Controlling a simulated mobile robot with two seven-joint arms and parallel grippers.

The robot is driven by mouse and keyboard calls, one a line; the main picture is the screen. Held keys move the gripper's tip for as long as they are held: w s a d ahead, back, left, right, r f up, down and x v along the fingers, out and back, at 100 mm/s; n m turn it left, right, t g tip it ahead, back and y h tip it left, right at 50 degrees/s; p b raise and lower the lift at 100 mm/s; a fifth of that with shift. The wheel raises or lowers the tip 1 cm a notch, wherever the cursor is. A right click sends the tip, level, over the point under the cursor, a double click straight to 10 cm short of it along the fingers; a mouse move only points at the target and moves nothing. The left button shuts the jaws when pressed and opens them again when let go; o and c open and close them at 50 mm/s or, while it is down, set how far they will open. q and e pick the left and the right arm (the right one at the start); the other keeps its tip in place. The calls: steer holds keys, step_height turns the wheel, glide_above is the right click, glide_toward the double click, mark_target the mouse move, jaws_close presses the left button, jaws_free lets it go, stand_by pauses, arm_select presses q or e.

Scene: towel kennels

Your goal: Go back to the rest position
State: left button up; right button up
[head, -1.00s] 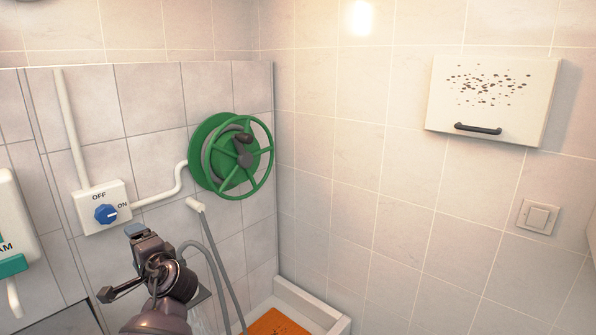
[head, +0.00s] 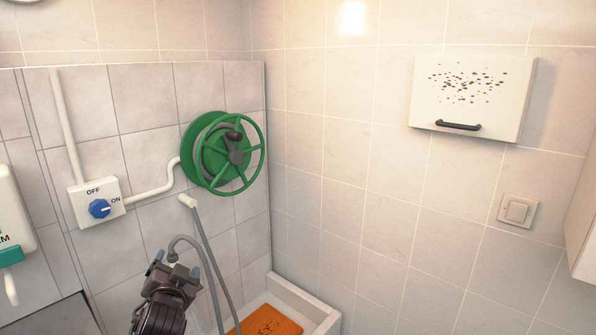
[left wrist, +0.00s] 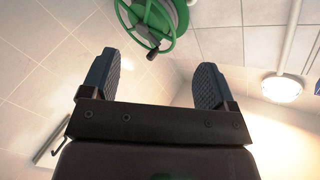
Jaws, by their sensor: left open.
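My left gripper (head: 174,270) is at the lower left of the head view, in front of the tiled wall and below the knob box. In the left wrist view its two fingers (left wrist: 155,82) stand wide apart with nothing between them. The green hose reel (head: 222,153) is on the wall, up and to the right of the gripper; it also shows in the left wrist view (left wrist: 158,20), beyond the fingertips. My right gripper is in neither view.
A knob box (head: 98,202) marked OFF and ON is on the left wall. A grey hose (head: 207,250) hangs beside my gripper. An orange mat (head: 268,323) lies in a white basin (head: 305,297). A spotted cabinet (head: 472,95) and a light switch (head: 517,211) are on the right wall.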

arm_select(q)
steer(key=s+f+n+g+h, duration=0.2)
steer(key=s+f, duration=1.1)
steer(key=s, duration=0.3)
steer(key=s+f+n+g+h, duration=0.1)
steer(key=s+f+n+g, duration=0.1)
steer(key=s+f, duration=1.1)
steer(key=s+g, duration=0.1)
steer(key=s, duration=0.1)
steer(key=shift+s+a+f+h+b, duration=0.25)
steer(key=shift+s+a+h+b, duration=0.1)
steer(key=shift+h+b, duration=0.05)
